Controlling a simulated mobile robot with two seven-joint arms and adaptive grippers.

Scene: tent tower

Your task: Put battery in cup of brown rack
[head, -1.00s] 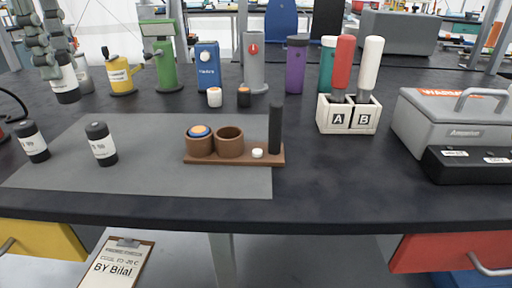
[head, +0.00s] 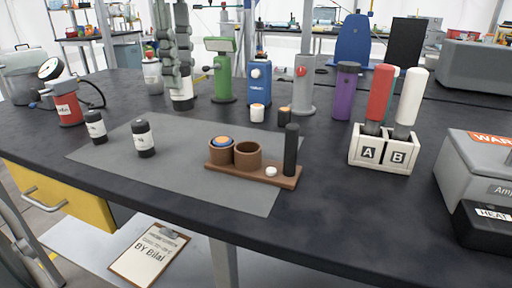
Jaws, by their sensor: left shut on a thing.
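The brown rack (head: 225,173) stands on the grey mat with two round cups. Its left cup (head: 222,152) holds a round blue-and-orange thing; its right cup (head: 248,155) looks empty. My left gripper (head: 181,82) is shut on a white-labelled dark cylinder (head: 182,100), upright, behind the mat and left of the green device. Two similar black cylinders with white labels, one on the left (head: 96,127) and one on the right (head: 142,139), stand at the mat's left side. No label readable here says which is the battery. My right gripper is out of view.
A black post (head: 291,150) and white button (head: 271,171) are on the rack's right end. Green (head: 223,80), blue (head: 259,78) and grey (head: 303,85) devices line the back. A white A/B holder (head: 383,150) stands right. The mat's front is clear.

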